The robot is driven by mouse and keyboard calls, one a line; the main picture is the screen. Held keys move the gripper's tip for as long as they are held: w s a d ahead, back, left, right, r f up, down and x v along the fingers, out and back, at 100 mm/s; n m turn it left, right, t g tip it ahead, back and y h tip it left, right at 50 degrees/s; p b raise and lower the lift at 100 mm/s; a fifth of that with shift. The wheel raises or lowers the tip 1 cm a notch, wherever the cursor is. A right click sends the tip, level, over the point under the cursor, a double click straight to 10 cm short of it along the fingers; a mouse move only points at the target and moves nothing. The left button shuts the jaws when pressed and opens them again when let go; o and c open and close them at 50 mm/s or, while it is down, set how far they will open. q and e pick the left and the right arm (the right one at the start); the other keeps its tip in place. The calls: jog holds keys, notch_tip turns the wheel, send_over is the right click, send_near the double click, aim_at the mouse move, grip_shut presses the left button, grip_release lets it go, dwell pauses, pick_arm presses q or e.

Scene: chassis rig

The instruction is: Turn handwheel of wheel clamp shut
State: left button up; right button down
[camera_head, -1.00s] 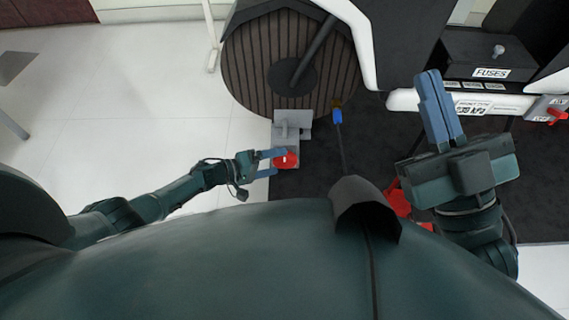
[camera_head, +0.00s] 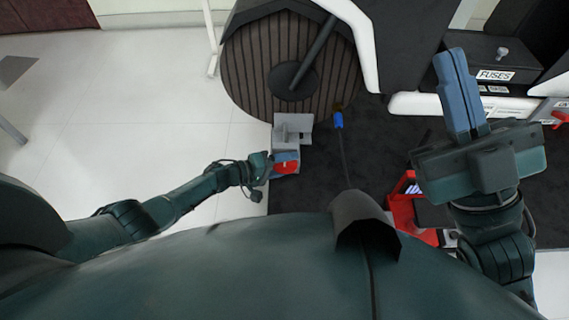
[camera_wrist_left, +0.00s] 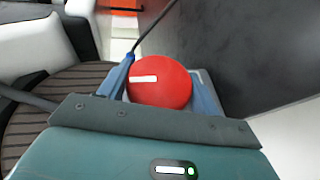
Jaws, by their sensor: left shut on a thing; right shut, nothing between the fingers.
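The red handwheel (camera_head: 289,166) with a white mark sits on the front of the grey wheel clamp (camera_head: 292,130), beside the big ribbed wheel (camera_head: 250,62). My left gripper (camera_head: 284,162) is shut on the handwheel. In the left wrist view the red handwheel (camera_wrist_left: 160,83) fills the space between the blue fingers of my left gripper (camera_wrist_left: 164,90), its white bar nearly level. My right gripper (camera_head: 458,92) is shut and empty, raised at the right side of the head view.
A red object (camera_head: 408,205) lies on the dark mat (camera_head: 372,150) near my right arm. A black box marked FUSES (camera_head: 492,75) stands at the upper right. A blue-tipped cable (camera_head: 338,120) is right of the clamp. Pale floor lies open at left.

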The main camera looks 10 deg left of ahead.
pick_arm(q)
jog(key=shift+c, duration=1.4)
jog(key=shift+r, duration=0.1)
jog(key=shift+p, duration=0.5)
jog(key=y+p, duration=0.1)
jog(key=p, duration=0.2)
jog(key=m+g+y+p, duration=0.1)
jog(key=y+p, duration=0.1)
jog(key=p, duration=0.1)
jog(key=shift+d+r+g+p, duration=0.1)
jog(key=shift+r+g+p, duration=0.2)
jog(key=shift+p, duration=0.1)
jog(key=shift+f+y+p, duration=0.1)
jog(key=shift+y+p, duration=0.35)
jog(key=shift+y, duration=0.05)
jog(key=shift+f+m+g+y+p, duration=0.25)
jog(key=shift+m+g+y+p, duration=0.15)
jog(key=shift+y+p, duration=0.5)
pick_arm(e)
notch_tip(320, 180, down, 8)
jog(key=m+g+h, duration=0.1)
jog(key=m+h, duration=0.6)
jog(key=h, duration=0.1)
jog(key=shift+s+r+g+h, duration=0.2)
jog(key=shift+g+h, duration=0.1)
jog(key=shift+g, duration=0.1)
jog(key=shift+f, duration=0.1)
